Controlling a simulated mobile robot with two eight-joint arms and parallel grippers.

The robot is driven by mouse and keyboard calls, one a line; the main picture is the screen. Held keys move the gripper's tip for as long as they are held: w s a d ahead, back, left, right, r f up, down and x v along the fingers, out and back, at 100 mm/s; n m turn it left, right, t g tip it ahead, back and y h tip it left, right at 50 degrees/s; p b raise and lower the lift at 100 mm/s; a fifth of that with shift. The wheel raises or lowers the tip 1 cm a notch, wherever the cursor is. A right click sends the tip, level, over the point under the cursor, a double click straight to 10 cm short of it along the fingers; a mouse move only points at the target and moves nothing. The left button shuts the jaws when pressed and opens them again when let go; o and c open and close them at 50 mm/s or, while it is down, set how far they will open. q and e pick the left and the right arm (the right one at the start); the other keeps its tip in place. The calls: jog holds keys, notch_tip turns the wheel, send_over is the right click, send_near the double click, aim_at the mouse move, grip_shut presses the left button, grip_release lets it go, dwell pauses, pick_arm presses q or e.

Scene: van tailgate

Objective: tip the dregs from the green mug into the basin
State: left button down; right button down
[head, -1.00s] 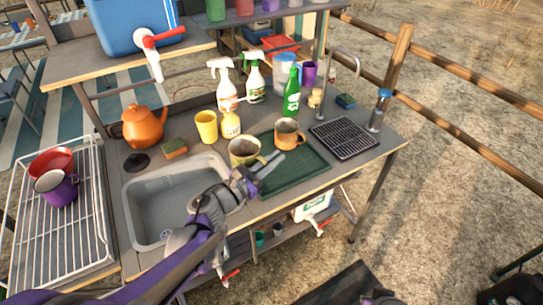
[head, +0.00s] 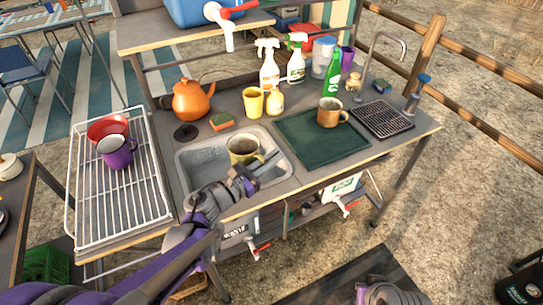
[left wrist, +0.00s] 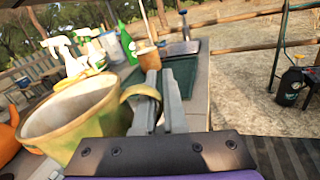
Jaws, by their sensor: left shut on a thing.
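The green mug (head: 243,149), a worn yellow-green enamel one, is over the right part of the grey basin (head: 185,170). It looks about upright, with a dark inside; I cannot see any liquid for certain. My left gripper (head: 262,168) is shut on its handle, on the mug's right side. In the left wrist view the mug (left wrist: 70,125) fills the left, its handle between the finger pads (left wrist: 152,100). The basin's near part is partly hidden by my left arm. Part of my right arm shows at the bottom edge, without clear fingers.
A dark green tray (head: 310,150) with a brown mug (head: 330,112) lies right of the basin. Behind stand a yellow cup (head: 253,102), a sponge (head: 221,121), an orange teapot (head: 193,100) and spray bottles (head: 269,65). A rack (head: 125,200) with red and purple ware is left.

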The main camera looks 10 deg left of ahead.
aim_at(256, 137)
pick_arm(q)
jog(key=w+a+r+n, duration=0.1)
jog(key=n, duration=0.4)
jog(key=w+a+r+n, duration=0.1)
jog(key=a+n, duration=0.1)
jog(key=n, duration=0.3)
jog(key=w+a+r+n+t, duration=0.1)
jog(key=a+n, duration=0.1)
jog(key=n, duration=0.4)
jog(key=shift+w+r+b, duration=0.25)
jog(key=shift+r+b, duration=0.05)
jog(key=shift+w+a+r+n+y, duration=0.1)
jog(key=shift+w+a+r+n, duration=0.15)
jog(key=shift+a+n, duration=0.3)
jog(key=shift+w+a+r+n+y, duration=0.1)
jog(key=shift+w+a+n, duration=0.25)
jog(key=shift+n, duration=0.3)
jog(key=shift+w+a+r+n+y, duration=0.1)
jog(key=shift+w+a+r+n, duration=0.15)
jog(key=shift+a+n, duration=0.3)
jog(key=shift+w+a+n, duration=0.15)
jog(key=shift+w+n, duration=0.05)
jog(key=shift+n, duration=0.15)
